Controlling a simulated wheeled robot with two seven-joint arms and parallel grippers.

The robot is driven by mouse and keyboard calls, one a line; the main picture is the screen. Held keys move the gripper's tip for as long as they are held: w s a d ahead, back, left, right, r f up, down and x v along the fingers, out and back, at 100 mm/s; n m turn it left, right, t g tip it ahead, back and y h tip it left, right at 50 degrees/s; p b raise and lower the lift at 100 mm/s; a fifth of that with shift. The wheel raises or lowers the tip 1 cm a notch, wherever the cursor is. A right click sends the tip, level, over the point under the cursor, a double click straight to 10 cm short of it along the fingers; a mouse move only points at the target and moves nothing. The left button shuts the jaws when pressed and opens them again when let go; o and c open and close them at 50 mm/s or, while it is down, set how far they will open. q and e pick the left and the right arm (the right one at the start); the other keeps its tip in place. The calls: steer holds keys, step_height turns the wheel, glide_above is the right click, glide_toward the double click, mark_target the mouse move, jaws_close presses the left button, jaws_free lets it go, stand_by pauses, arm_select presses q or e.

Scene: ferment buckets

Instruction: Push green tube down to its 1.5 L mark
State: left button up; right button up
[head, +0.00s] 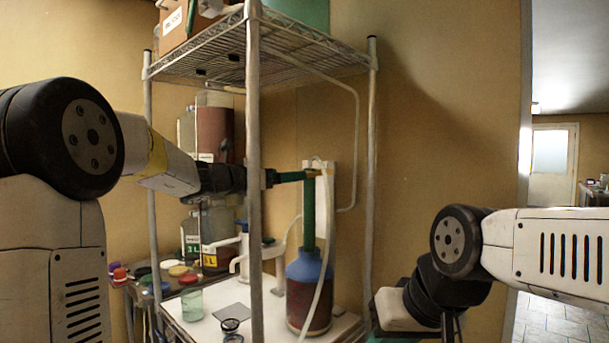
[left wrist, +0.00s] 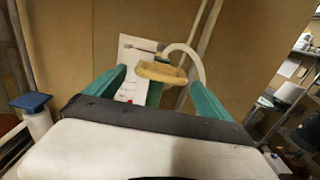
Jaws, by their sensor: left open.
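The green tube (head: 309,215) stands upright in the neck of a blue-topped bottle (head: 308,290) with dark red-brown contents. A tan cap (left wrist: 160,71) sits at the tube's top, with a clear hose curving from it. A white board (head: 329,188) stands behind the tube; red marks show on it in the left wrist view, too small to read. My left gripper (head: 299,176) is at the tube's upper end, just under its top. Its teal fingers are open, one on each side of the tube. My right gripper is mostly out of frame at the bottom right.
The bottle stands on a white shelf of a wire rack. The rack's front post (head: 254,150) is close to my left wrist. A green-tinted beaker (head: 191,304), a dark ring (head: 230,325) and several coloured lids are to the left. A wire shelf (head: 215,55) hangs above.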

arm_select(q)
steer(key=x, duration=0.7)
steer(key=shift+f, duration=0.1)
steer(key=c, duration=1.8)
step_height(320, 180, down, 11)
steer(key=shift+a+r, duration=0.1)
steer(key=o, duration=1.8)
